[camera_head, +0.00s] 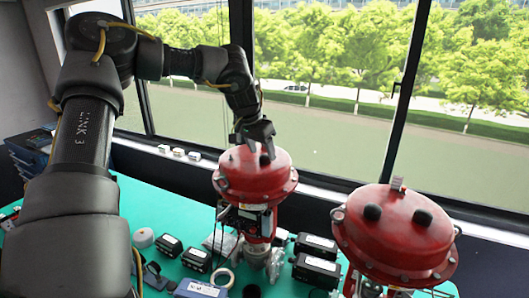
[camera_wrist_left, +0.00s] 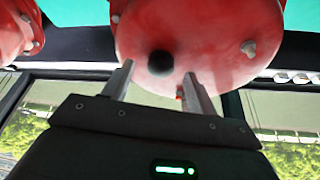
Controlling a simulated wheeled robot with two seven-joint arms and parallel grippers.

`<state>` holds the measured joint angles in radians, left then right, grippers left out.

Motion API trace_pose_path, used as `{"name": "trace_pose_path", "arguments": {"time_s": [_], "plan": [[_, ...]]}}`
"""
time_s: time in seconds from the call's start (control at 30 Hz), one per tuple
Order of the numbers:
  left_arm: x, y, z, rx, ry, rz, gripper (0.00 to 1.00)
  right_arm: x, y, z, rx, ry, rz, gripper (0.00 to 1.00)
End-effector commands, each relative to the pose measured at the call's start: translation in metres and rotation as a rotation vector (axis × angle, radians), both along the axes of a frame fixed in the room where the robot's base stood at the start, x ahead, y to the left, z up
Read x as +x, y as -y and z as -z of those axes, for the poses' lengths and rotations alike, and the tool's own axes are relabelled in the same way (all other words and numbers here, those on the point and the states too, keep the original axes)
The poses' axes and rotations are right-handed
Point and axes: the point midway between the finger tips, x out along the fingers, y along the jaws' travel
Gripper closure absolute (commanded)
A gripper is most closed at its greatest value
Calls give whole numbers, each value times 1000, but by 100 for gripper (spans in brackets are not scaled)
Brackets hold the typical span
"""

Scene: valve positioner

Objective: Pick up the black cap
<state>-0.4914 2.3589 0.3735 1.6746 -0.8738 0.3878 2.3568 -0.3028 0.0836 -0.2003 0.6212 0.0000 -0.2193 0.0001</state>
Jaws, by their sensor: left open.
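A black cap (camera_wrist_left: 160,62) sits on the red domed valve actuator (camera_wrist_left: 215,30), between the two finger tips of my left gripper (camera_wrist_left: 159,72) in the left wrist view. The fingers are apart, with a gap showing on each side of the cap. In the head view my left gripper (camera_head: 254,143) points down over the top of the left red actuator (camera_head: 252,178). A small black cap (camera_head: 265,160) shows there just below its fingers. Two more black caps (camera_head: 372,212) (camera_head: 422,217) sit on the right red actuator (camera_head: 395,235). My right gripper is not in view.
A green table (camera_head: 150,205) carries several black boxes (camera_head: 317,268), a white ring (camera_head: 222,278) and a white round part (camera_head: 144,238). Small white blocks (camera_head: 178,153) stand on the window sill behind. The right actuator stands close to the left one.

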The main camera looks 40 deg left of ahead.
Motion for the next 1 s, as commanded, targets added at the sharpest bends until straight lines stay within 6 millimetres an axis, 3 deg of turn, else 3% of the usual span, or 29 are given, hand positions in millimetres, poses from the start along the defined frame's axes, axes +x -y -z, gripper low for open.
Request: {"name": "trace_pose_path", "arguments": {"time_s": [0.13, 0.4, 0.77, 1.0], "plan": [[6, 0, 13, -1, -3, -1, 42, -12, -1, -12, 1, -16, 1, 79], [7, 0, 18, 0, 1, 0, 42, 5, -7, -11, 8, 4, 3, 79], [7, 0, 17, 0, 0, 0, 89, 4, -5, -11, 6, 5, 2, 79], [7, 0, 18, 0, 0, 0, 92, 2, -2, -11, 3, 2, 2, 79]]}}
